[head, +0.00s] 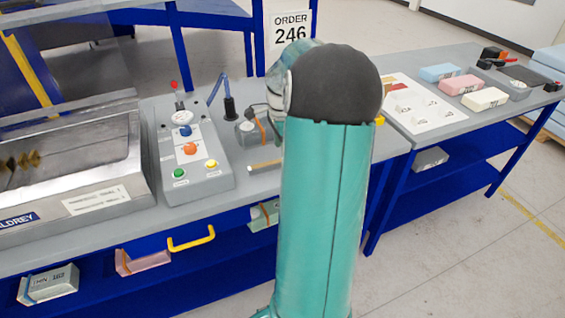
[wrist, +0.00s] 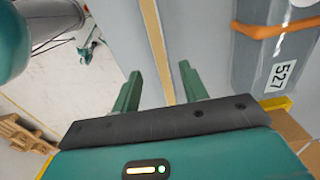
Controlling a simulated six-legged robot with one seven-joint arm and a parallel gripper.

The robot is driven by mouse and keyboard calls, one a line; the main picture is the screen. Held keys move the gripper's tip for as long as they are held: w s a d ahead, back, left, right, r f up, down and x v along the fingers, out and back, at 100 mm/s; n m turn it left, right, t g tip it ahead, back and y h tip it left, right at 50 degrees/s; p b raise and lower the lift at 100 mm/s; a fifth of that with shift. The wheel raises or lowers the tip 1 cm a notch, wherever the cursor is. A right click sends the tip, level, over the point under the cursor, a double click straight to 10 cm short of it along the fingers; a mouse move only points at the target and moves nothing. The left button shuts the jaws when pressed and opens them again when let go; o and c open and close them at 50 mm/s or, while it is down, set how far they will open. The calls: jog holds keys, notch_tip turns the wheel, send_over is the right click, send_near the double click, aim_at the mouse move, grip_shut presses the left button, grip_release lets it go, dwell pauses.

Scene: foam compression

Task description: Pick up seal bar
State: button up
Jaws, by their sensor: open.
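A thin tan bar, which I take to be the seal bar (head: 264,166), lies on the grey bench beside the control box, its right end cut off by my arm in the head view. In the wrist view the tan bar (wrist: 155,40) runs lengthwise up the picture, between the two green fingers. My gripper (wrist: 159,72) is open, with one finger on either side of the bar and a visible gap to each. I cannot tell how high the fingers are above the bench. The head view hides my gripper behind my arm.
A grey block with an orange band and label 527 (wrist: 275,60) stands close on the right in the wrist view. The control box (head: 190,155) with coloured buttons stands left of the bar. A side bench (head: 440,110) holds coloured packs. A yellow handle (head: 191,238) is on the bench front.

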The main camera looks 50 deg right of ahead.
notch_tip(320, 180, down, 5)
jog(key=shift+d+f, duration=0.15)
jog(key=shift+f, duration=0.05)
grip_shut()
